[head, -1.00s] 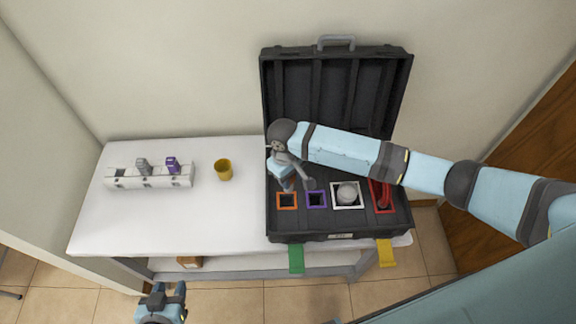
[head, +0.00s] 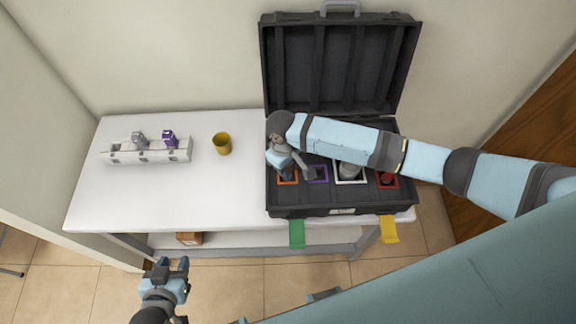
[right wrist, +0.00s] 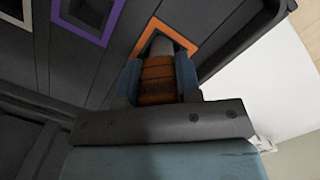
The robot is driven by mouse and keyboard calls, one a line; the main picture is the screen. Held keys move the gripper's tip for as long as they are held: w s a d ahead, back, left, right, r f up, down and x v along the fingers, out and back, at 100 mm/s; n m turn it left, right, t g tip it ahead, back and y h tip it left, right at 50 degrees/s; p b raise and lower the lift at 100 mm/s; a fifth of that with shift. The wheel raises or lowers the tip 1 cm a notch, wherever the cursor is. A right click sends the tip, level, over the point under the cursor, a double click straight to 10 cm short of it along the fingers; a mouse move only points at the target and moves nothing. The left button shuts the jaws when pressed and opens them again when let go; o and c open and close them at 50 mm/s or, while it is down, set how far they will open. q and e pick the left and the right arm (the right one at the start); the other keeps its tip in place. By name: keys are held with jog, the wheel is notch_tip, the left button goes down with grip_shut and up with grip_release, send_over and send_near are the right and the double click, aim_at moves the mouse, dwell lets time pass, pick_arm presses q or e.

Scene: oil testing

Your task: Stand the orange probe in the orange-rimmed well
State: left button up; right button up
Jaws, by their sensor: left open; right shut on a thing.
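My right gripper (head: 286,172) is over the orange-rimmed well (head: 288,182) at the left front of the open black case. It is shut on the orange probe (right wrist: 157,78), which shows clearly in the right wrist view with a dark band and a grey end. That end points into the orange rim (right wrist: 180,36) and overlaps its opening; I cannot tell how deep it reaches. In the head view the gripper mostly hides the probe. My left gripper (head: 169,270) is open and empty, in front of the table at the lower left.
The case (head: 340,212) also has a purple-rimmed well (head: 318,175), a white-rimmed well with a pale object, and a red-rimmed well (head: 387,181). A white rack (head: 118,153) with grey and purple probes and a yellow cup (head: 222,144) stand left. The front-left tabletop is clear.

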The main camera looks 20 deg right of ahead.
jog(key=shift+f, duration=0.45)
pick_arm(q)
jog(key=shift+s+d+f, duration=0.1)
jog(key=shift+d+f, duration=0.2)
jog(key=shift+f, duration=0.15)
jog(key=shift+r, duration=0.2)
jog(key=shift+a+f, duration=0.1)
jog(key=shift+a, duration=0.1)
pick_arm(e)
jog(key=shift+r, duration=0.1)
pick_arm(q)
jog(key=shift+r+p, duration=0.45)
jog(key=shift+r, duration=0.05)
jog(key=shift+r+p, duration=0.5)
jog(key=shift+f, duration=0.2)
pick_arm(e)
jog(key=shift+f, duration=0.7)
jog(key=o, duration=0.7)
jog(key=shift+c, duration=0.2)
